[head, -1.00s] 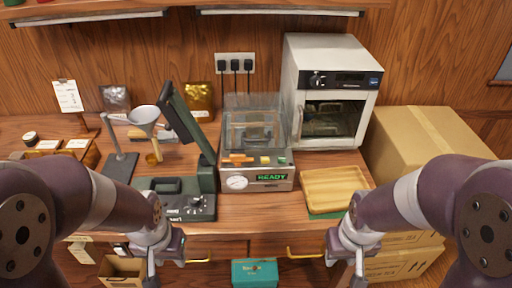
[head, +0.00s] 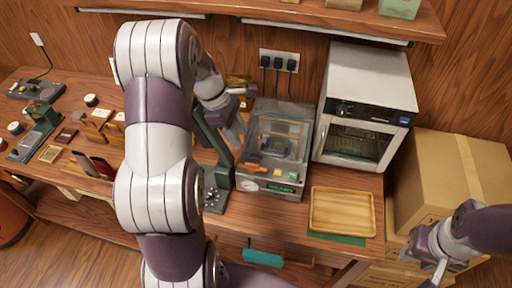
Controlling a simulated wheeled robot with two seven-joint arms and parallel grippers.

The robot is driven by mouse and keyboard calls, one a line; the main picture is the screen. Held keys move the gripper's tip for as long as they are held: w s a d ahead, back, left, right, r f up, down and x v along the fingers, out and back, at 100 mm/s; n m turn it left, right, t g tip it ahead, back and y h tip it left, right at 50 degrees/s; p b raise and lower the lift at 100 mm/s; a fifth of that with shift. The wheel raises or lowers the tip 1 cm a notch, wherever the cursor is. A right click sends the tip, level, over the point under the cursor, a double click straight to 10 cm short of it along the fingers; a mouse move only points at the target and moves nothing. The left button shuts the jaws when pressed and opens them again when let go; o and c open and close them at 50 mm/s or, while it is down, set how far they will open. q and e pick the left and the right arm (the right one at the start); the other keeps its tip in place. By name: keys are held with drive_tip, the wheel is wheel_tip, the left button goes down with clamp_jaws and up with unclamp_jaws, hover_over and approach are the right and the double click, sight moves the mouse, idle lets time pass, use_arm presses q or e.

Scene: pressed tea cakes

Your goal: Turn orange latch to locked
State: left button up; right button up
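The orange latch (head: 253,168) is a small orange bar on the front left of the press machine (head: 272,192), which has a clear cover and a green lit display. My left gripper (head: 241,112) is above and behind the latch, near the machine's left rear corner, apart from the latch. Its fingers look spread, with nothing seen between them. My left arm covers much of the table left of the machine. My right gripper (head: 434,272) hangs low at the right edge by the cardboard boxes; its finger gap is too small to judge.
The dark green upright arm (head: 212,140) of another device stands close left of the machine. A white oven (head: 365,105) stands right of it, with a wooden tray (head: 342,212) in front. A wall shelf (head: 300,14) hangs above. Cardboard boxes (head: 450,180) fill the right side.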

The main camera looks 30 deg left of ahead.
sight(255, 164)
use_arm(q)
drive_tip(key=x, duration=1.1)
drive_tip(key=shift+w+f, duration=0.1)
drive_tip(key=shift+d+f, duration=0.15)
drive_tip(key=shift+f, duration=0.4)
clamp_jaws()
